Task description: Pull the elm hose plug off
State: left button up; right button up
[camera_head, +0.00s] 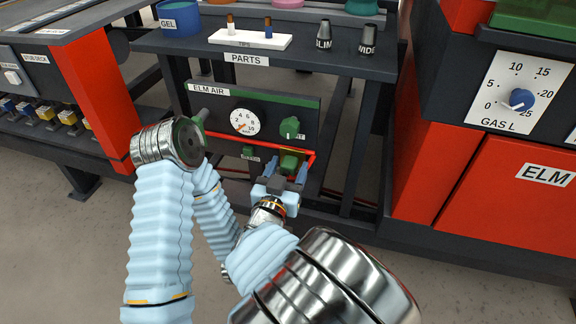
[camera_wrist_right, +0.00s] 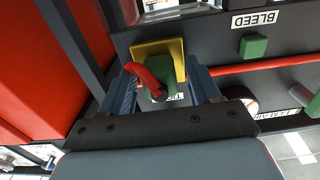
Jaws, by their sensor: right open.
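The elm hose plug is a green block (camera_head: 289,162) low on the ELM AIR panel, where the red hose (camera_head: 262,137) ends. In the right wrist view the green plug (camera_wrist_right: 160,94) sits against a yellow plate (camera_wrist_right: 172,47), with a short red curved piece (camera_wrist_right: 148,78) across it. My right gripper (camera_head: 287,173) is open, its blue fingers on either side of the plug. In the wrist view the fingers (camera_wrist_right: 164,86) also flank the plug; whether they touch it I cannot tell. My left gripper is not visible; only arm links show at left.
The panel carries a gauge (camera_head: 243,121), a green knob (camera_head: 290,127) and a green BLEED block (camera_head: 248,151). The PARTS shelf (camera_head: 190,45) overhangs it. A dark table leg (camera_head: 356,150) and the red ELM cabinet (camera_head: 500,190) stand at right.

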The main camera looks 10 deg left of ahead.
dwell(0.4)
grip_shut()
jog(key=s+p, duration=0.1)
jog(key=s, duration=0.5)
dwell(1.2)
jog(key=shift+a, duration=0.1)
